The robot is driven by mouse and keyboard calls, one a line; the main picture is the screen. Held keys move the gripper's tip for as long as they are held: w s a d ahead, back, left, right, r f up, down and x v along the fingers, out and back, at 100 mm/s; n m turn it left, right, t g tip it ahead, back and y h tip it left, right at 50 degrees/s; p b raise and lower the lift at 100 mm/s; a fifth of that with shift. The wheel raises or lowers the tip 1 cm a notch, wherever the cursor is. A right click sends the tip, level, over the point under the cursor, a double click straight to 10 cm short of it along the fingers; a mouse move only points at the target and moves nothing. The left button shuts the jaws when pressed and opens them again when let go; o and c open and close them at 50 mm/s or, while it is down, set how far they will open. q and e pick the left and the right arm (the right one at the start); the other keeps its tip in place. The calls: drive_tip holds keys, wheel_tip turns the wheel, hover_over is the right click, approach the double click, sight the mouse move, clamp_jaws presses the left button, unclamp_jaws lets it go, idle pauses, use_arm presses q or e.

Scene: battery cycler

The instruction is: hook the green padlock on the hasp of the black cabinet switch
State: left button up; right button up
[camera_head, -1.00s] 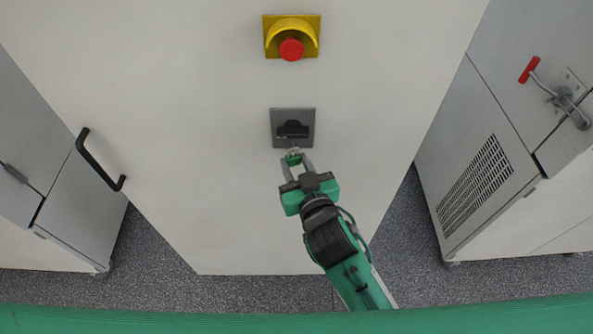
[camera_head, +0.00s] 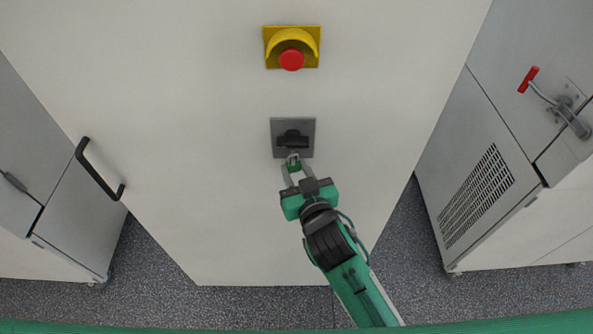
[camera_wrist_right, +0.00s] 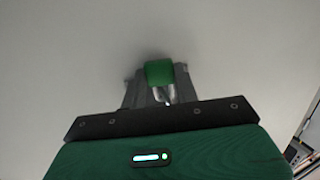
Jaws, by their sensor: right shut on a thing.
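The black cabinet switch (camera_head: 293,137) sits on a grey square plate on the front of the pale cabinet, in the middle of the head view. The green padlock (camera_head: 294,166) is between the fingertips of my right gripper (camera_head: 292,168), just below the switch. Its shackle points up towards the switch's lower edge; I cannot tell whether it is through the hasp, which is too small to make out. In the right wrist view the padlock's green body (camera_wrist_right: 159,72) shows between the fingers, with part of the shackle below it. My left gripper is not in view.
A yellow plate with a red emergency button (camera_head: 291,60) is above the switch. A black handle (camera_head: 98,168) is at the left, on the cabinet's edge. A grey cabinet with a red-tipped lever (camera_head: 529,79) stands at the right. The cabinet face around the switch is clear.

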drive_tip(key=o, duration=0.7)
drive_tip(key=shift+c, duration=0.2)
drive_tip(key=shift+o, duration=1.4)
drive_tip(key=shift+s+a+r, duration=0.1)
drive_tip(key=shift+s+d, duration=0.2)
drive_tip(key=shift+s, duration=0.1)
drive_tip(key=v, duration=1.3)
drive_tip(key=shift+p, duration=0.45)
drive_tip(key=shift+s+a, duration=0.1)
